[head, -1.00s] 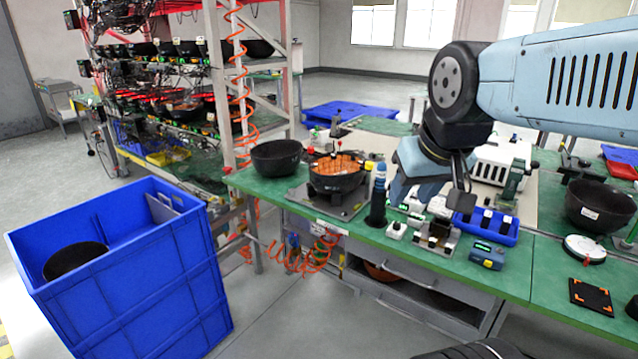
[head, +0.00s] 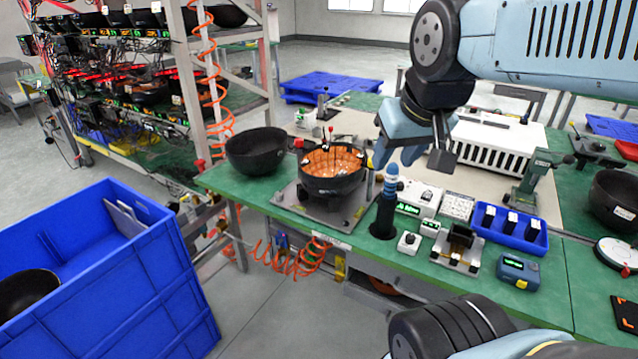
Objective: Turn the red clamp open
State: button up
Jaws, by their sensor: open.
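A black bowl with an orange inside (head: 334,172) sits on a grey fixture plate (head: 290,198) near the green bench's front edge. Thin upright parts with small red tips (head: 331,129) rise at its back rim, and a red knob (head: 298,143) shows at its left back. These look like the red clamp, but its shape and turn are too small to tell. My gripper (head: 410,158) is open and empty, pointing down. In the picture it is right of the bowl, above the bench and apart from the clamp.
A blue-and-black upright tool (head: 385,205) stands right of the bowl, below my gripper. Small devices and a blue tray (head: 505,228) lie further right. An empty black bowl (head: 262,150) is at left. A blue crate (head: 120,270) stands on the floor.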

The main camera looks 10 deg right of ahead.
aim_at(299, 142)
jog(key=u, duration=0.05)
jog(key=k, duration=1.25)
jog(key=z, duration=0.25)
jog(key=i, duration=1.75)
jog(key=u, duration=0.5)
